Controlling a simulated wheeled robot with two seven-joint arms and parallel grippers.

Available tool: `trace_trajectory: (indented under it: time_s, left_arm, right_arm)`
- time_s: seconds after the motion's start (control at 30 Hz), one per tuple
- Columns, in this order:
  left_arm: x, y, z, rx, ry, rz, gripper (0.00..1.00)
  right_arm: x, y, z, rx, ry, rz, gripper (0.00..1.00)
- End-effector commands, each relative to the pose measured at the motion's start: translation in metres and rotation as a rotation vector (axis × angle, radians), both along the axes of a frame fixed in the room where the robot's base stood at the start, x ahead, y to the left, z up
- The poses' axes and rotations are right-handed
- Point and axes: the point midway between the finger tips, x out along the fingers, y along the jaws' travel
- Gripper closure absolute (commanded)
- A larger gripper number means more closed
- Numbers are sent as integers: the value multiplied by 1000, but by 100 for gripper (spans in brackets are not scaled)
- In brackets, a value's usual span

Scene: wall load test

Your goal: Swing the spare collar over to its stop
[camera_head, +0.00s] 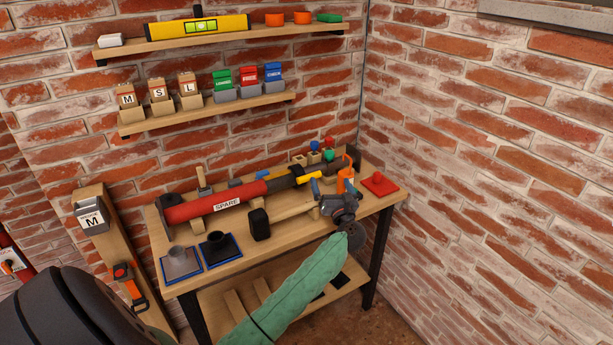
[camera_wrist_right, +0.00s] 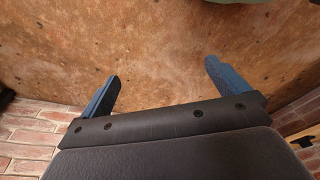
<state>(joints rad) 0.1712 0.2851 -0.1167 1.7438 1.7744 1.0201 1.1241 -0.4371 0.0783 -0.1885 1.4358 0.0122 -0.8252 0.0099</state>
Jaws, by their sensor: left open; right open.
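The spare tube (camera_head: 215,203), red with black ends and a white SPARE label, lies along the bench. At its right end is a dark collar (camera_head: 284,180) with a yellow lever (camera_head: 309,176) that points to the right. My left gripper (camera_head: 331,187) is above the bench's right part, just in front of the lever. Its blue fingers are apart and nothing shows between them. I cannot tell whether a finger touches the lever. The stop cannot be made out. My right gripper (camera_wrist_right: 163,72) is open and empty over brown floor in the right wrist view.
Brick walls close off the back and right.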

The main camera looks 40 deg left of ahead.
Motion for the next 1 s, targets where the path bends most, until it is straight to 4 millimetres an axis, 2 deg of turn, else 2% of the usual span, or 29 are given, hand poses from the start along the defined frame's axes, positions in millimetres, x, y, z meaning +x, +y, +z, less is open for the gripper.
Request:
trace_trajectory:
  time_s: [0.03,0.1,0.3,0.53,0.63,1.0]
  left_arm:
    - [3,14,-4,-73,-20,51,0]
    - [4,30,-12,-167,-42,117,0]
    - [3,52,-27,-317,-76,234,0]
    - [6,64,-28,-336,-81,252,0]
    - [10,73,-26,-334,-80,252,0]
    - [27,112,-26,-332,-80,250,0]
  right_arm:
    - [-1,-1,0,0,1,0,0]
    - [-3,-2,-1,-3,4,1,0]
    - [-15,-11,-4,-12,15,6,0]
    - [-23,-18,-7,-19,14,10,0]
    - [-13,-14,-20,-15,-3,9,0]
    - [-34,-31,-56,-28,-27,17,0]
